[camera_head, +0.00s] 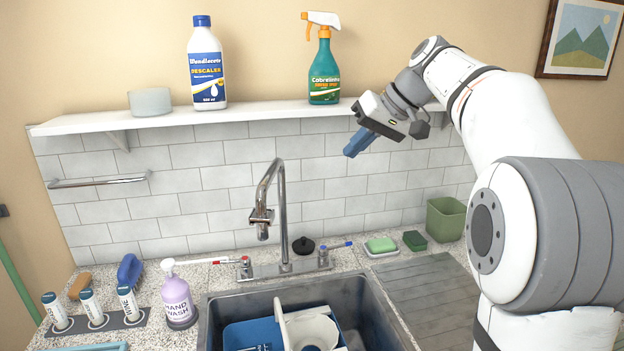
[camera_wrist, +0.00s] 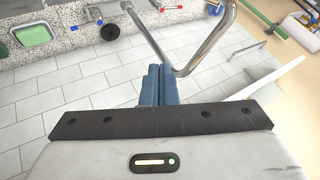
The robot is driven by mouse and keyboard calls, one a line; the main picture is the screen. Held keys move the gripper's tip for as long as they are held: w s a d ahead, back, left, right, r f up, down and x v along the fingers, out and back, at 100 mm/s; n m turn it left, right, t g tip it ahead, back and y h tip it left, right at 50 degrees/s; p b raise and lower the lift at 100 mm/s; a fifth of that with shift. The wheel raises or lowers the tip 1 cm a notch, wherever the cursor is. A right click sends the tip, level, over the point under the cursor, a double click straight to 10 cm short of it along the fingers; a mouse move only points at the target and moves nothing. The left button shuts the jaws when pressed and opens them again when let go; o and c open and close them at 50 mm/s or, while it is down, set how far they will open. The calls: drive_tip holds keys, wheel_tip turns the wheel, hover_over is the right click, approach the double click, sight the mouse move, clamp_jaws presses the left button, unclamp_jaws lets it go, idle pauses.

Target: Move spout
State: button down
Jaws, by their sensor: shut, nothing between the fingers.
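The chrome spout (camera_head: 283,215) rises behind the sink in the head view, arching over with its nozzle end hanging at the front left of its column. In the wrist view the spout (camera_wrist: 209,47) shows as a bent tube around the fingertips. My gripper (camera_head: 355,147) is up and to the right of the spout in the head view, in front of the tiled wall and below the shelf. Its blue fingers (camera_wrist: 160,75) are together with nothing between them. They appear near the bend of the spout in the wrist view, but I cannot tell whether they touch it.
A white shelf (camera_head: 245,113) with a descaler bottle (camera_head: 207,65) and a spray bottle (camera_head: 324,70) is above. The sink (camera_head: 375,310) holds dishes. A hand-wash bottle (camera_head: 178,298), a black plug (camera_head: 303,245) and sponges (camera_head: 381,245) are around it. The drainboard (camera_head: 425,290) is clear.

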drive_tip(key=w+a+f+p, duration=0.1)
drive_tip(key=w+a+f, duration=0.2)
drive_tip(key=a+f, duration=0.3)
drive_tip(key=shift+a+f, duration=0.2)
drive_tip(key=shift+a, duration=1.6)
drive_tip(key=shift+s, duration=0.1)
drive_tip(key=shift+d, duration=0.1)
